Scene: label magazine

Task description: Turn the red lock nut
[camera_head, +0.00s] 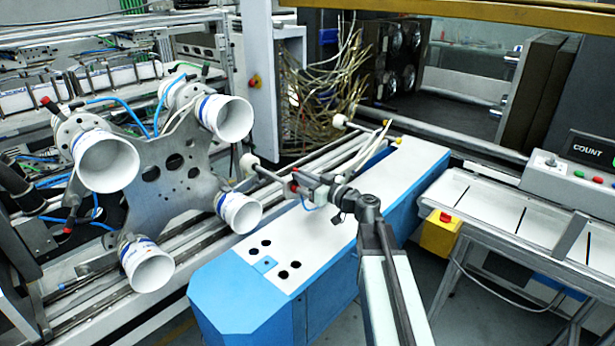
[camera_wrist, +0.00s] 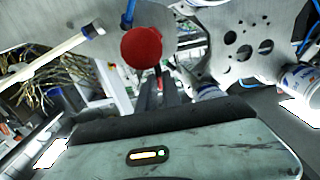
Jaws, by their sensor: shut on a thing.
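The red lock nut (camera_wrist: 141,48) shows as a round red knob at the upper middle of the wrist view, in front of a grey metal plate. In the head view it is a small red spot (camera_head: 293,186) at the tip of my gripper (camera_head: 300,184). My gripper reaches left over the blue-and-white machine bed and is shut on the nut. Its housing fills the lower part of the wrist view; its fingertips and their exact contact with the nut are hidden or too small to make out.
A white ball-ended rod (camera_head: 268,173) lies just left of my gripper. A metal plate (camera_head: 180,168) with several white cups stands farther left. The blue-and-white bed (camera_head: 300,235) is below the arm. A conveyor (camera_head: 525,215) stands at the right.

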